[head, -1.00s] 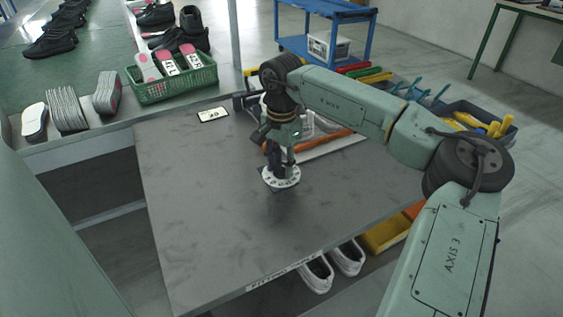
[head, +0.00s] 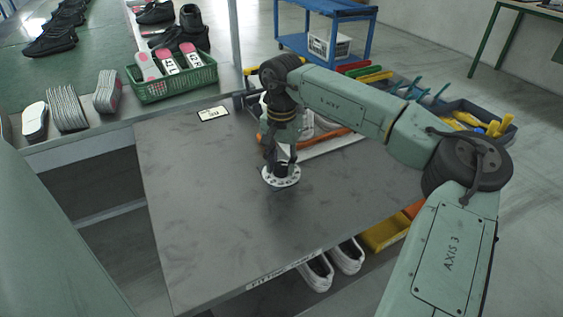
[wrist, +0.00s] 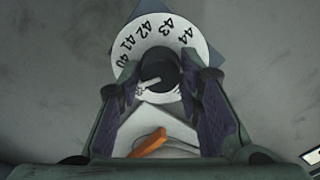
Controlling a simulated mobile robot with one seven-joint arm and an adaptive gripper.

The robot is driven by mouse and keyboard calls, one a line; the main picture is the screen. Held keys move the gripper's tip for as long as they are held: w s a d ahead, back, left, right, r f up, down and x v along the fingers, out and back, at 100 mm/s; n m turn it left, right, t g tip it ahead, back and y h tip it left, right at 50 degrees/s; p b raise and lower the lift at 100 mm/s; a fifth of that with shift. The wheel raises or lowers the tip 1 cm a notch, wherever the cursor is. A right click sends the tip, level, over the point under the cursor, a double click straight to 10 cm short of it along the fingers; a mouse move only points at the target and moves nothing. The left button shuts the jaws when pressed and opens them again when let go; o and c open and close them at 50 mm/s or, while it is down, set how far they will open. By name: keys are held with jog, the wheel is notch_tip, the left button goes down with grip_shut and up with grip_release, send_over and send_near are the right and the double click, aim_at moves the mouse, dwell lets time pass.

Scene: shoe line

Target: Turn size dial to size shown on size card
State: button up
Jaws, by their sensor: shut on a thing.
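The size dial (head: 291,181) is a white disc on the grey table, under my gripper (head: 281,168). The wrist view shows the dial (wrist: 180,28) with black numbers 40 to 44 along its far rim, on a blue-grey base. Its round black knob (wrist: 161,66) stands at the centre with a short white pointer mark (wrist: 150,84) on the near side, toward the lower left. My gripper (wrist: 160,82) is shut on the knob, a finger on each side. The size card (head: 213,114) lies at the table's back left; its number is too small to read surely.
A white tray-like thing with an orange item (head: 330,138) lies behind my gripper. Bins of tools (head: 470,125) stand at right. The table's front and left (head: 200,220) are clear.

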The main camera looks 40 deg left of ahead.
aim_at(281, 165)
jog(key=o, duration=1.2)
jog(key=shift+c, duration=0.2)
notch_tip(281, 165, up, 12)
jog(key=shift+s, duration=0.1)
